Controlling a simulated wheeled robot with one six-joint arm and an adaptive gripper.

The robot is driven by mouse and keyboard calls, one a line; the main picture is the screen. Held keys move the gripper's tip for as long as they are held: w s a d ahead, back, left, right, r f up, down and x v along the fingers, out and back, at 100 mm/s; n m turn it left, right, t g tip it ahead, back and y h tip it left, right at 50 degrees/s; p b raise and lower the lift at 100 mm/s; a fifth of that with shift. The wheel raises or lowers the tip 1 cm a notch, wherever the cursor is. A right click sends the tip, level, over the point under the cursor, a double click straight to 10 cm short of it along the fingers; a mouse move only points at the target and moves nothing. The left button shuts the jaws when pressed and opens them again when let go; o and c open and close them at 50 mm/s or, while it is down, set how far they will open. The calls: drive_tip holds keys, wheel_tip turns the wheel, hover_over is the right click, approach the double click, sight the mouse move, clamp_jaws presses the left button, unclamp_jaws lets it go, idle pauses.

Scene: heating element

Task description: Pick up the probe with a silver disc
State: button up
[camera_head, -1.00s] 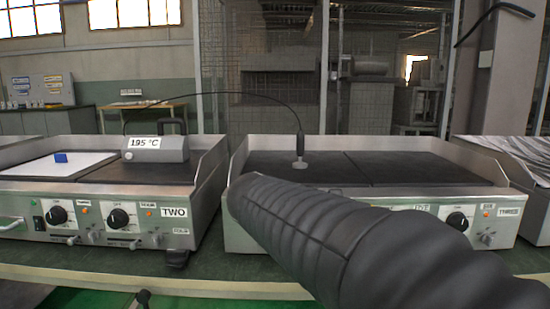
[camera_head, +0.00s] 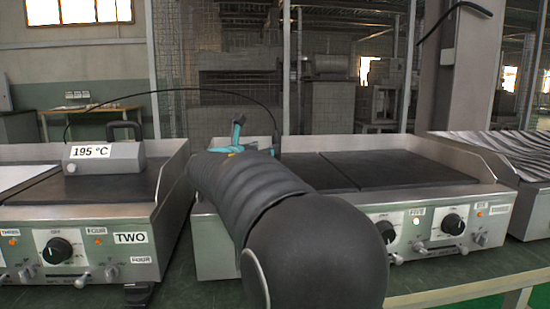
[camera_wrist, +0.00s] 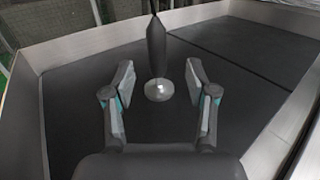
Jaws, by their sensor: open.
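The probe with a silver disc shows in the wrist view as a dark handle (camera_wrist: 157,48) standing upright on a round silver disc (camera_wrist: 159,90), on the dark hot plate. My gripper (camera_wrist: 160,85) is open, with one finger to each side of the probe. The disc lies near the level of the fingertips in the picture, with clear space to both fingers. In the head view my arm hides the disc and most of the probe. Part of my gripper (camera_head: 238,132) shows there above the left part of the right-hand hot plate unit.
The temperature box reading 195 °C (camera_head: 104,157) sits on the left unit, with a thin black cable (camera_head: 190,90) arching to the probe. Metal side walls (camera_wrist: 55,40) rim the hot plate (camera_wrist: 240,60). Its right half is bare.

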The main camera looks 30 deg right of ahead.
drive_tip(key=shift+w+x, duration=0.1)
drive_tip(key=shift+x, duration=2.1)
drive_tip(key=shift+w+x, duration=0.15)
drive_tip(key=shift+x, duration=2.05)
drive_tip(key=shift+a, duration=0.2)
clamp_jaws()
